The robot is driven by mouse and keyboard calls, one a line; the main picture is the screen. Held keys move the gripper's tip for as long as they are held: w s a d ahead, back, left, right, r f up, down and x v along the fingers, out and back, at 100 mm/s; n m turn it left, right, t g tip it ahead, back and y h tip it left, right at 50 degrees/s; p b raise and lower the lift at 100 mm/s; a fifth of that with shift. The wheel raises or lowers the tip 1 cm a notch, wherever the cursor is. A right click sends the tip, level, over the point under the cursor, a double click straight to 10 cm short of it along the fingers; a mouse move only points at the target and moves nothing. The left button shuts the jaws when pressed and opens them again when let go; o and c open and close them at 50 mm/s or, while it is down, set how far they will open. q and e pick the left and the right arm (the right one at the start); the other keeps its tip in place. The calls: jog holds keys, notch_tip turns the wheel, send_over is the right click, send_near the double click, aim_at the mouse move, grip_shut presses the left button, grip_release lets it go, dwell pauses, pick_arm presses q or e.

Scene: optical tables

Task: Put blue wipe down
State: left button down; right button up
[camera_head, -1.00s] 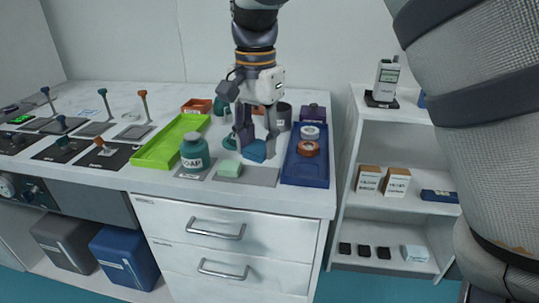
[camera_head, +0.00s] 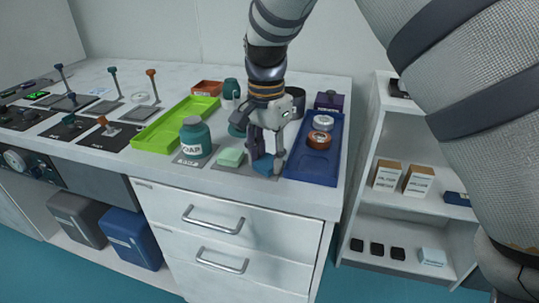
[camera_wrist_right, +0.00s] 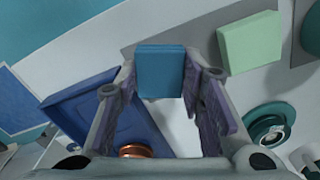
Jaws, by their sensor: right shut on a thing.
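The blue wipe (camera_head: 264,168) is a small blue block at the front of the worktop, over the right part of a grey mat (camera_head: 232,169). My right gripper (camera_head: 267,163) points down and is shut on it. In the right wrist view the blue wipe (camera_wrist_right: 161,72) sits between the two fingertips (camera_wrist_right: 161,82). It is at or just above the mat; I cannot tell if it touches. A pale green wipe (camera_head: 231,157) lies to its left on the mat and also shows in the wrist view (camera_wrist_right: 250,43). My left gripper is not in view.
A blue tray (camera_head: 313,174) with tape rolls (camera_head: 320,139) stands close to the right. A teal soap bottle (camera_head: 195,138) and a lime green tray (camera_head: 165,132) stand to the left. A dark cup (camera_head: 297,102) is behind. The worktop's front edge is near.

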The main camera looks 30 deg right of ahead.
aim_at(266, 160)
jog(key=shift+w, duration=0.3)
jog(key=o, duration=0.7)
jog(key=shift+w+f, duration=0.1)
jog(key=shift+o, duration=0.7)
jog(key=shift+r, duration=0.2)
notch_tip(266, 160, up, 12)
